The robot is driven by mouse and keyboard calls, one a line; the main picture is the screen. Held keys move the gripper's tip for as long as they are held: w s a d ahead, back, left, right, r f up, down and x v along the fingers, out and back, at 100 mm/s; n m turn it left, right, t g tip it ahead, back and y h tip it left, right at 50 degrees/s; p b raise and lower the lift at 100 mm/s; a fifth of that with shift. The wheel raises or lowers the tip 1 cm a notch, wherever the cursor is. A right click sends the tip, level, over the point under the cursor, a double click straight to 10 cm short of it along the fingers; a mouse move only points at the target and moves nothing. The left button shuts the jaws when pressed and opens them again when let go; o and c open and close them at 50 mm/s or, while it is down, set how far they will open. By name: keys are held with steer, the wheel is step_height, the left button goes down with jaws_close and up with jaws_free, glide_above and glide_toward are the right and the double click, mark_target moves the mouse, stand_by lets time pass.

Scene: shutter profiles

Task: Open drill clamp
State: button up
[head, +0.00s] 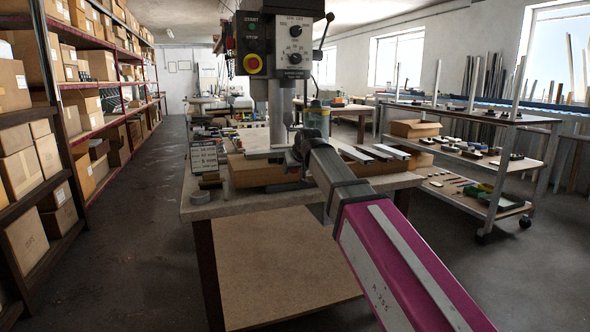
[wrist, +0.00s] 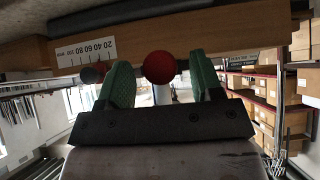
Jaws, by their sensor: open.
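The drill press (head: 275,45) stands on the workbench, its control box above my arm's end. In the wrist view a round red knob (wrist: 160,67) sits between the two green fingers of my gripper (wrist: 160,60). The fingers are open, one on each side of the knob, with a gap showing on both sides. I take the knob for the drill clamp's handle; the rest of the clamp is hidden. In the head view my arm reaches to the drill's base, and the fingers are hidden there.
A wooden block with a number scale (wrist: 86,49) runs close beyond the fingers. Pale profiles (head: 365,152) lie on the bench right of my arm. A shelf of boxes (head: 30,150) lines the left, and a wheeled cart (head: 480,165) stands right. The left aisle floor is clear.

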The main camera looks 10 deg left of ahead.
steer(key=v, duration=1)
steer(key=shift+s+r, duration=0.15)
steer(key=shift+s, duration=0.05)
steer(key=w+d+f+m+g+h, duration=0.1)
steer(key=d+f+m+g+h, duration=0.1)
steer(key=d+f, duration=0.9)
steer(key=w+d+f+m+g+h, duration=0.1)
steer(key=d+f, duration=0.6)
steer(key=f, duration=0.9)
steer(key=s+d+f+m+g, duration=0.1)
steer(key=s+d+f, duration=0.3)
steer(key=d+f, duration=0.2)
steer(key=s+d+f+m+g+h, duration=0.1)
steer(key=s+d+f+g, duration=0.1)
steer(key=s+d+f, duration=0.3)
steer(key=s+d+f+m+g, duration=0.1)
steer(key=s+d+f, duration=0.3)
steer(key=d+f, duration=0.3)
step_height(320, 180, down, 5)
steer(key=shift+s+d+f+g+h, duration=0.1)
steer(key=shift+s+d+g+h, duration=0.05)
steer(key=shift+g+h, duration=0.2)
